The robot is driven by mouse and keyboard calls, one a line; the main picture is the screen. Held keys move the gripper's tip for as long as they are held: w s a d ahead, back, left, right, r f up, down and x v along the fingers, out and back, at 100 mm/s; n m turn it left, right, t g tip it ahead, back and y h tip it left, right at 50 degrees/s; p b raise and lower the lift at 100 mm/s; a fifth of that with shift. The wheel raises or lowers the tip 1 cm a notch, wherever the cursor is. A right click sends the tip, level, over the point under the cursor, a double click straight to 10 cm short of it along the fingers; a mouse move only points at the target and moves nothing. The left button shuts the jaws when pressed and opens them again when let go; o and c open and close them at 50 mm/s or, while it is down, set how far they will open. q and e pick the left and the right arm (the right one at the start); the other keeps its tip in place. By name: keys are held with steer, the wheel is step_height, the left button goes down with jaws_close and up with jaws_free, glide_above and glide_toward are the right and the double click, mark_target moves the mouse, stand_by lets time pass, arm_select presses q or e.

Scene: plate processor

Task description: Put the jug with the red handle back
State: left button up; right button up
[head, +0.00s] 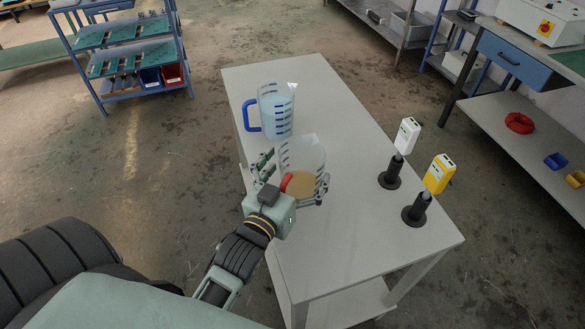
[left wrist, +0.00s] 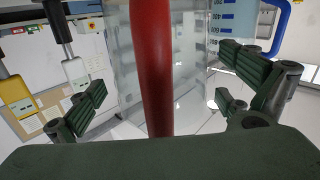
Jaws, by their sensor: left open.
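The jug with the red handle (head: 306,152) is clear with dark scale marks and stands upright on the grey table, with something tan showing low in it. Its red handle (head: 286,182) faces my left gripper (head: 293,178). In the left wrist view the red handle (left wrist: 152,70) runs upright between the spread fingers, with a gap on each side. The left gripper (left wrist: 165,98) is open and holds nothing. A second jug with a blue handle (head: 277,108), holding pale blue liquid, stands just behind. My right gripper is not in view.
A white device (head: 407,135) and a yellow device (head: 438,174) sit on black stands at the table's right. The table (head: 350,245) is clear at its front. A blue shelf rack stands back left; a workbench (head: 545,125) stands right.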

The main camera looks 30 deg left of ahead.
arm_select(q)
steer(key=shift+s, duration=0.25)
steer(key=s+b, duration=0.1)
steer(key=s, duration=1)
steer(key=shift+s+d+r+b, duration=0.25)
steer(key=shift+d+r+b, duration=0.05)
steer(key=shift+d+b, duration=0.1)
